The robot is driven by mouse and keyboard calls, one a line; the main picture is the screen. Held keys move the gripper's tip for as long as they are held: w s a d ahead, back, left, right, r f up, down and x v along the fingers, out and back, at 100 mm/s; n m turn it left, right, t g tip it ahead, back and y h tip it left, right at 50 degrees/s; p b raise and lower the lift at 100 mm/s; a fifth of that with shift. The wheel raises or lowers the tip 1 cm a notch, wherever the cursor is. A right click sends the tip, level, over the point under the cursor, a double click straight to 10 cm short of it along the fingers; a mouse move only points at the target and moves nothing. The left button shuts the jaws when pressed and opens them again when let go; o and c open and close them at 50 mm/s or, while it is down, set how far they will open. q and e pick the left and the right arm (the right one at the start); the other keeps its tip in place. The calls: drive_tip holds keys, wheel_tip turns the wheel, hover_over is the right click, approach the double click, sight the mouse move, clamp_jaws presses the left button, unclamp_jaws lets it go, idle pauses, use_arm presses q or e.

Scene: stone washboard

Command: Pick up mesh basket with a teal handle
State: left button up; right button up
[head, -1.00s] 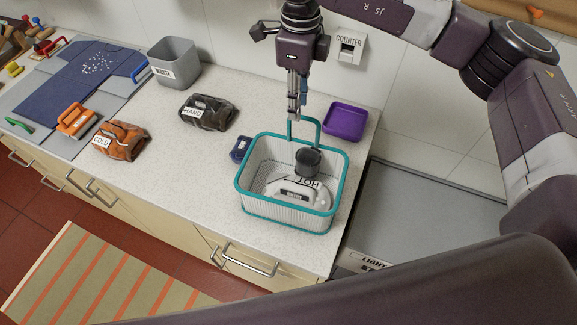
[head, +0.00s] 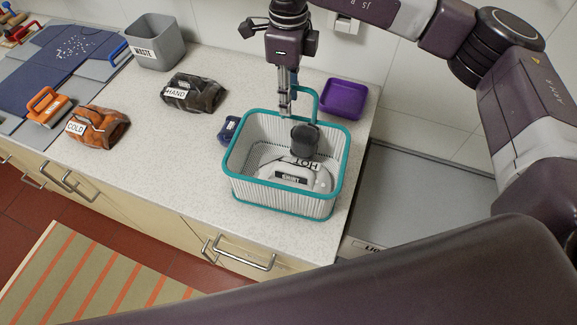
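The mesh basket (head: 285,198) is white with a teal rim and stands upright on the counter. Its teal handle (head: 316,100) rises at the back of the basket. Inside lie a white item labelled HOT and SHIRT (head: 300,177) and a dark grey cylindrical object (head: 304,141). My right gripper (head: 286,110) points down at the handle's left side, its fingertips near the back rim. The fingers overlap the handle in view, so I cannot tell whether they are closed on it. My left gripper is not in view.
A purple tray (head: 342,99) is behind the basket, a small dark blue object (head: 229,130) at its left. Further left are a HAND bundle (head: 195,93), a COLD bundle (head: 97,128), a grey WASTE bin (head: 156,43) and an orange-handled brush (head: 47,107). Counter (head: 165,155) left of the basket is clear.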

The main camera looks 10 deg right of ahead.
sight(289, 119)
drive_tip(key=f+p, duration=0.2)
drive_tip(key=f, duration=0.1)
drive_tip(key=f+p, duration=0.1)
drive_tip(key=f, duration=0.3)
drive_tip(key=shift+s+p, duration=0.2)
drive_tip(key=shift+p, duration=0.2)
clamp_jaws()
drive_tip(key=shift+r, duration=0.1)
